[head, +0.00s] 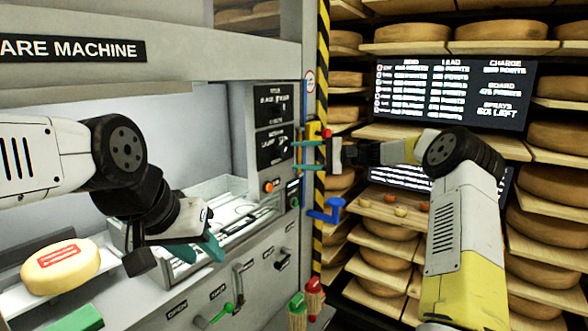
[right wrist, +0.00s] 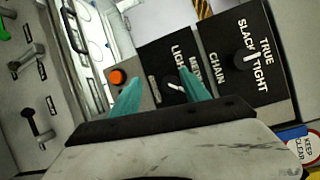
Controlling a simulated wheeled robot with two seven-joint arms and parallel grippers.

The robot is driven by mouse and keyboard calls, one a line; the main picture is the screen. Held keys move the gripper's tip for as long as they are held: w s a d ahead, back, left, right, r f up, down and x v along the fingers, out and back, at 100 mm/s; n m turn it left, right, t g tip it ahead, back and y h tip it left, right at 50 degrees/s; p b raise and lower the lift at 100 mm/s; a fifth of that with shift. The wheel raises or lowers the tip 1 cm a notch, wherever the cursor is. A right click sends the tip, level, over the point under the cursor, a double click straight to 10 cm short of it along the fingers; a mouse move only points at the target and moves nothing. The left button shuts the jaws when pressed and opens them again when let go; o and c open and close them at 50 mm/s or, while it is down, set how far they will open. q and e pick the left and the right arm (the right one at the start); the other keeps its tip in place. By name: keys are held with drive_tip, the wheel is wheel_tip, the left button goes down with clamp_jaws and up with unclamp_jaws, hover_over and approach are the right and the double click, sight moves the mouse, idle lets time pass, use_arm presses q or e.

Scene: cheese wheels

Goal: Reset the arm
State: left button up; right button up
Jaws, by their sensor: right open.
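My right gripper (head: 302,155) is in front of the machine's right-hand control panel, its two teal fingers apart with nothing between them. In the right wrist view my right gripper (right wrist: 158,82) points toward the black dial panel (right wrist: 222,65) and an orange button (right wrist: 118,77); whether the fingers touch the panel cannot be told. My left gripper (head: 198,250) hangs over the front of the machine, by its tray. Its teal fingers look apart and I see nothing held between them.
A pale cheese wheel with a red label (head: 60,267) sits at the lower left, near my left arm. Shelves of cheese wheels (head: 405,33) and a dark board (head: 452,92) stand behind my right arm.

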drive_tip(key=s+a+n+g+h, duration=0.1)
drive_tip(key=s+a+n+h, duration=0.25)
drive_tip(key=s+h, duration=0.95)
drive_tip(key=s+d+f+t, duration=0.1)
drive_tip(key=s+d, duration=0.3)
drive_tip(key=s, duration=0.6)
drive_tip(key=s+d+f+n+t+h, duration=0.1)
drive_tip(key=s+d, duration=0.3)
drive_tip(key=s, duration=0.6)
drive_tip(key=s+d+f+t, duration=0.1)
drive_tip(key=s+d, duration=0.4)
drive_tip(key=s, duration=0.5)
drive_tip(key=shift+s+f+t+h, duration=0.2)
drive_tip(key=shift+f+t+h, duration=0.2)
drive_tip(key=shift+f, duration=0.1)
